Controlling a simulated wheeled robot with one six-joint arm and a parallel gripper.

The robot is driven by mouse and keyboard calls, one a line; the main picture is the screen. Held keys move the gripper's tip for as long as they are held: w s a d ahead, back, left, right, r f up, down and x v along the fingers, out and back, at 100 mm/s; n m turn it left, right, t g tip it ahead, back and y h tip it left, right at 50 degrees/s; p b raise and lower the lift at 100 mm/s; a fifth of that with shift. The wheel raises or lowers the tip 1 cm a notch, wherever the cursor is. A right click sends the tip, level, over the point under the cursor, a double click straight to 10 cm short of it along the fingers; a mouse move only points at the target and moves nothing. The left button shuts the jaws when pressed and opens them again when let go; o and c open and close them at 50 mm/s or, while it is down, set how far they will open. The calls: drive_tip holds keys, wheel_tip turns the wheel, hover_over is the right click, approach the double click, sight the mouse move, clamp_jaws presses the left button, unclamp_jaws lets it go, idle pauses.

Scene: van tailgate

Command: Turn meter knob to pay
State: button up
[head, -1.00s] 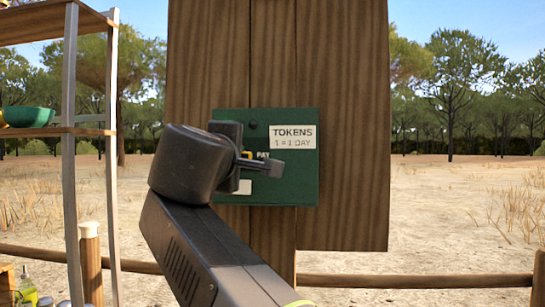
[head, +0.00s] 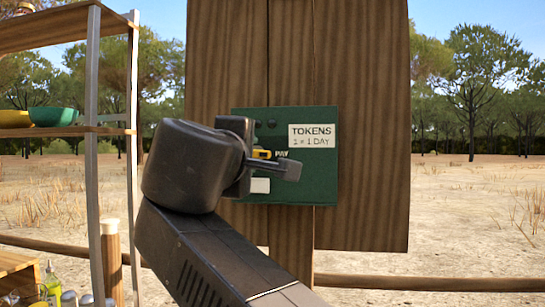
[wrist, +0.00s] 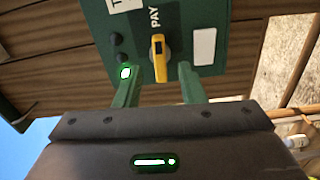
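The green meter (head: 325,165) is fixed to a wooden board and reads "TOKENS 1 = 1 DAY" and "PAY". Its knob has a yellow bar, partly hidden behind my gripper in the head view (head: 262,154). In the wrist view the knob (wrist: 158,55) shows a grey round base, and its yellow bar points toward the word "PAY". My gripper (wrist: 160,78) is open and empty. Its fingers are on either side of the knob's line, with the knob just beyond the tips and apart from them. My gripper also shows before the meter in the head view (head: 268,165).
A green light (wrist: 125,72) glows beside the left finger, near dark round spots on the meter. A shelf (head: 60,132) with bowls stands at the left. A wooden rail (head: 430,283) runs low behind. Open ground lies to the right.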

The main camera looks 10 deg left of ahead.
drive_tip(key=s, duration=0.8)
drive_tip(key=shift+s, duration=0.35)
drive_tip(key=shift+a, duration=0.1)
drive_tip(key=shift+w, duration=0.15)
idle(0.4)
drive_tip(key=shift+w, duration=4.25)
drive_tip(key=shift+s, duration=0.15)
